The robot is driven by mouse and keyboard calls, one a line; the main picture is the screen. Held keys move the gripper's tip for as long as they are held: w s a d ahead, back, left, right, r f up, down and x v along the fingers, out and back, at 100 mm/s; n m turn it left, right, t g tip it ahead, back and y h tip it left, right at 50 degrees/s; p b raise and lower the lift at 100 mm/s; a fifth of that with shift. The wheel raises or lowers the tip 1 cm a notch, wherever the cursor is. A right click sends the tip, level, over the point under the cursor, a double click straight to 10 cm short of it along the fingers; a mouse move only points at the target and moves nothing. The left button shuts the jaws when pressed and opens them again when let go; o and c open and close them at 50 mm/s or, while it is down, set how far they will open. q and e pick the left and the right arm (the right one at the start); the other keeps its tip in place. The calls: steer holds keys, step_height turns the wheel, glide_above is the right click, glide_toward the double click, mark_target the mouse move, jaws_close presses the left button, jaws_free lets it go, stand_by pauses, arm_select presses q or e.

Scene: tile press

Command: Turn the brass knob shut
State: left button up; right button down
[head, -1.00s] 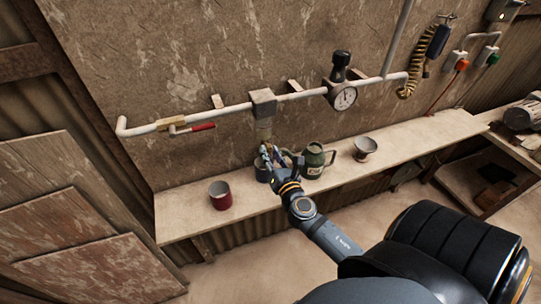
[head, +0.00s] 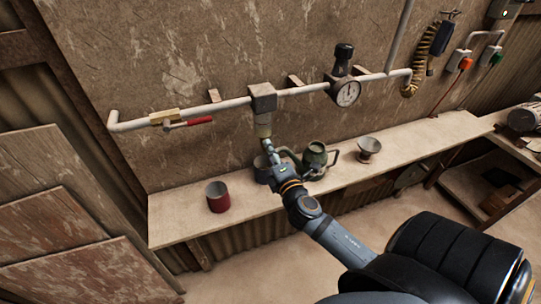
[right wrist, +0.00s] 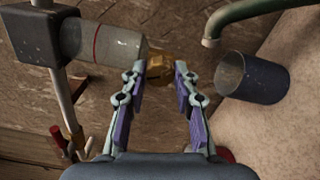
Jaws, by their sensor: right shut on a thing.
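The brass knob (right wrist: 160,68) sits at the lower end of a clear bowl (right wrist: 112,44), which hangs from a grey block (head: 262,97) on the white pipe. In the right wrist view the knob lies between the fingertips of my right gripper (right wrist: 160,76), which is shut on it. In the head view my right gripper (head: 268,150) is just under the bowl (head: 264,128), and the knob is hidden there. My left gripper is not in view.
Below, a shelf (head: 185,208) carries a red cup (head: 218,197), a dark blue-grey cup (right wrist: 252,78), a green can (head: 314,156) and a funnel-like cup (head: 368,147). A red-handled brass valve (head: 165,116) and a gauge (head: 346,93) are on the pipe.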

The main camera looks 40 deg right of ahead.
steer(key=m+b, duration=0.1)
steer(key=m, duration=0.3)
steer(key=shift+m, duration=0.3)
steer(key=shift+b, duration=0.3)
steer(key=c, duration=1)
jaws_free()
steer(key=shift+s, duration=0.1)
steer(key=v, duration=1.1)
steer(key=shift+s+a, duration=0.2)
steer(key=shift+s, duration=0.2)
steer(key=shift+d, duration=0.1)
